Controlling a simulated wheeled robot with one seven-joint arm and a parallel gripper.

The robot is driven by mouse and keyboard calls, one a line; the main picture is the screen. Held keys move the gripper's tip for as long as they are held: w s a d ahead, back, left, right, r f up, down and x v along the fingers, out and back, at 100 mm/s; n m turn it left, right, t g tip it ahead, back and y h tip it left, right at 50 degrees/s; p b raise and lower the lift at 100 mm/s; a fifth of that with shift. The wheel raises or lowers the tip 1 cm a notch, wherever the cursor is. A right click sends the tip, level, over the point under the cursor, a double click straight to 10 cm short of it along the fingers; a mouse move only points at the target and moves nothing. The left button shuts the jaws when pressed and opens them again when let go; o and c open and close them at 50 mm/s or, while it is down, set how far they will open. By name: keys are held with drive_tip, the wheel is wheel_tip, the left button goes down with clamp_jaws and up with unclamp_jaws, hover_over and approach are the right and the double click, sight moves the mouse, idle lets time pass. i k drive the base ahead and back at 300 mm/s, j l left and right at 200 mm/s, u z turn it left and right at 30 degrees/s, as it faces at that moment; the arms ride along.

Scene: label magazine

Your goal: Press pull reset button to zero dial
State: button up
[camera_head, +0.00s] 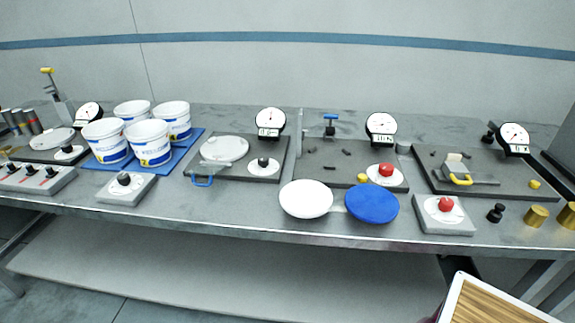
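Several round white dials stand along the back of the bench: one at the left (88,114), one at the middle (270,119), one right of middle (381,126) and one at the far right (513,136). A red button (386,169) sits on a round white plate in front of the dial right of middle. Another red button (445,204) sits on a grey box near the front edge. Black knobs stand at the middle station (263,162) and on a grey box (124,179). Dial readings and labels are too small to read. My gripper is not in view.
White buckets (149,142) stand on a blue mat (200,131). A white disc (306,199) and a blue disc (371,203) lie at the bench front. Brass weights (536,216) stand at right. A wood-topped, white-edged panel (490,302) shows at lower right.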

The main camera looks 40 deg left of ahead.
sight(362, 178)
drive_tip(key=u, duration=1.45)
